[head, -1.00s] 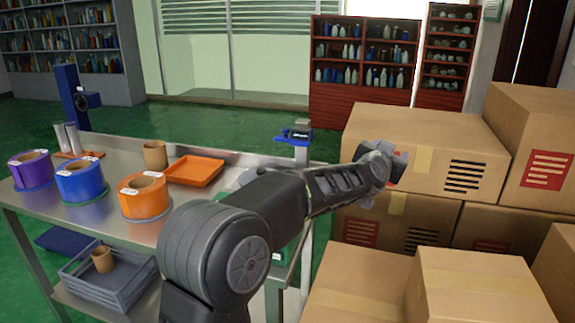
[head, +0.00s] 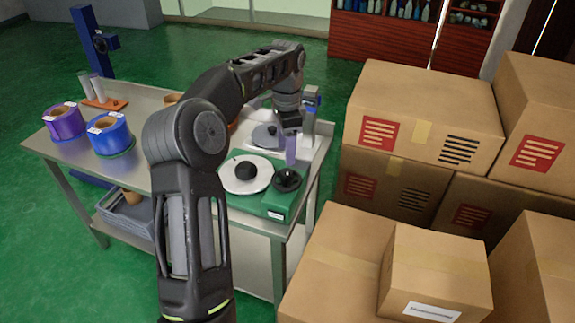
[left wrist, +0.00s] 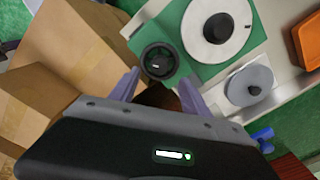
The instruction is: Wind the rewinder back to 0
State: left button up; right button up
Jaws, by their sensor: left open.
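The rewinder stands at the right end of the steel bench. It has a green base (head: 278,212), a white disc (head: 230,181) with a black hub, and a round black knob (head: 287,181) at its front right corner. The knob also shows in the left wrist view (left wrist: 158,62), where its pale mark is too small to read. My left gripper (head: 290,163) points down just behind and above the knob. In the left wrist view its two purple fingers (left wrist: 158,86) are apart and empty, with the knob just past the gap between their tips. My right gripper is not in view.
A grey disc (head: 265,136) sits behind the rewinder. Purple (head: 63,121) and blue (head: 109,135) rolls stand at the bench's left. Stacked cardboard boxes (head: 425,110) fill the right side, close to the bench. An orange tray (left wrist: 306,42) shows in the left wrist view.

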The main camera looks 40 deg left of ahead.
aim_at(287, 172)
pick_arm(q)
jog(key=shift+f+p, duration=0.35)
jog(key=shift+f, duration=3.55)
grip_shut()
